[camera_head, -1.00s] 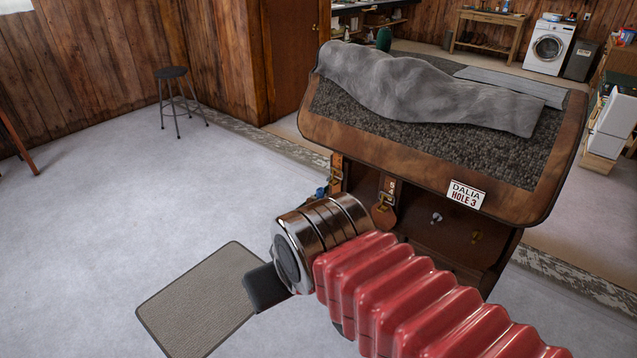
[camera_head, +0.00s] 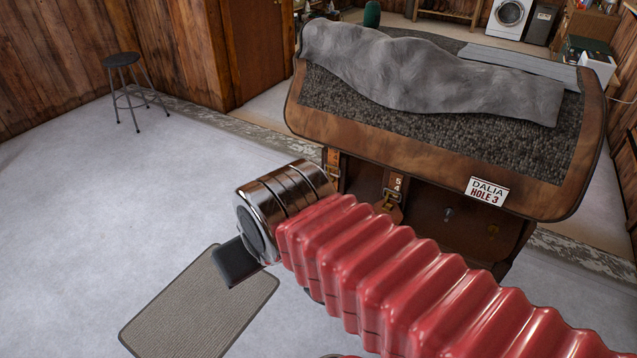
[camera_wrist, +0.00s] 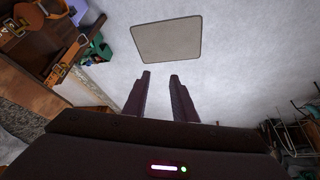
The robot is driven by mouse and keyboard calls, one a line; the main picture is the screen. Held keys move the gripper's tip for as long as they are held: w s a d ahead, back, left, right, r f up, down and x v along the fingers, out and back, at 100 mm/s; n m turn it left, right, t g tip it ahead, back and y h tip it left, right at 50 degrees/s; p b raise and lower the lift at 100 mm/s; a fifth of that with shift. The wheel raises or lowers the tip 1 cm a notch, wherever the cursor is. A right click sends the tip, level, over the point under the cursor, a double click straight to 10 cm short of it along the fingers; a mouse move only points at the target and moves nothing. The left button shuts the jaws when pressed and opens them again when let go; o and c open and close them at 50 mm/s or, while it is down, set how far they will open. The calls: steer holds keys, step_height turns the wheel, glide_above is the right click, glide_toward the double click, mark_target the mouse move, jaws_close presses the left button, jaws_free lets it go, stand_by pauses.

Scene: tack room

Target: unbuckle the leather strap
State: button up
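In the head view, a brown leather strap (camera_head: 391,196) with a metal buckle hangs under the front edge of the padded bench. The figures 5 and 4 show on it, and my red arm hides part of its lower end. A second buckled strap (camera_head: 332,165) hangs to its left. In the wrist view, an orange-brown strap end (camera_wrist: 43,20) shows at the top left, apart from my fingers; I cannot tell which strap it is. My gripper (camera_wrist: 160,75) is open and empty, its two dark fingers apart above the floor. In the head view, it is left of the straps.
A label (camera_head: 486,191) reading "DALIA HOLE 3" is on the bench (camera_head: 400,143) edge; grey cloth (camera_head: 430,75) lies on top. Hooks (camera_head: 448,214) are below. A mat (camera_head: 195,312) lies on clear floor. A stool (camera_head: 124,90) stands far left.

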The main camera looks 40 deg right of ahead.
steer(key=shift+w+d, duration=0.1)
steer(key=shift+w, duration=0.3)
